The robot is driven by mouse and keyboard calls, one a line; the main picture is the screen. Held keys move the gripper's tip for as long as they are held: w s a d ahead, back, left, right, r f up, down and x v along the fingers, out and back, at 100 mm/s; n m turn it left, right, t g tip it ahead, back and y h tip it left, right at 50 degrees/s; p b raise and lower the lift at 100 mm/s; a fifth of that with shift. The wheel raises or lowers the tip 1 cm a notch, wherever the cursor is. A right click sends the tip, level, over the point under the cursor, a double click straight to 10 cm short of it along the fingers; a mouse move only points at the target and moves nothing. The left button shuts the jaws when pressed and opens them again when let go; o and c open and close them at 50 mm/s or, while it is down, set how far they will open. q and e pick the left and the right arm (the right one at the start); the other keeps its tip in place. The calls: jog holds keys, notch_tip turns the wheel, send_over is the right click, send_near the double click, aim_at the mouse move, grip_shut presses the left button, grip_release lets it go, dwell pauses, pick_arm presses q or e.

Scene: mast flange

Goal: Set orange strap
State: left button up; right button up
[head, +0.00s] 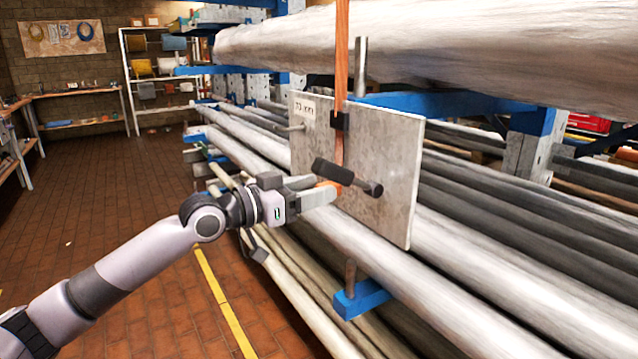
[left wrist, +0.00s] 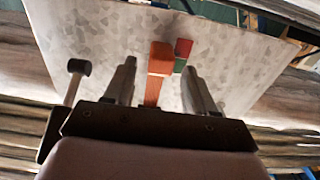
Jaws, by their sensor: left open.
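The orange strap (head: 341,60) hangs from above in front of a grey metal plate (head: 402,145) and passes a black clip (head: 340,121). Its lower end is partly hidden by a dark handle and my gripper. In the left wrist view the strap's orange end (left wrist: 160,58) lies between my two fingers, with a visible gap on each side. My left gripper (head: 325,190) is open at the lower middle of the plate, close to its face. In the left wrist view a small red and green piece (left wrist: 182,54) sits beside the strap. My right gripper is out of view.
A dark handle (head: 333,171) and a dark-headed peg (head: 373,189) stand out from the plate near my gripper. Long pipes (head: 480,260) lie on blue rack arms (head: 360,299) around it. The brick floor (head: 130,190) at left is clear.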

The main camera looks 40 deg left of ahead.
pick_arm(q)
jog(key=shift+x, duration=0.8)
jog(key=shift+c, duration=0.3)
grip_shut()
jog(key=shift+r+p, duration=1.05)
jog(key=shift+r, duration=0.15)
jog(key=shift+f, duration=0.1)
jog(key=shift+o, duration=0.3)
grip_release()
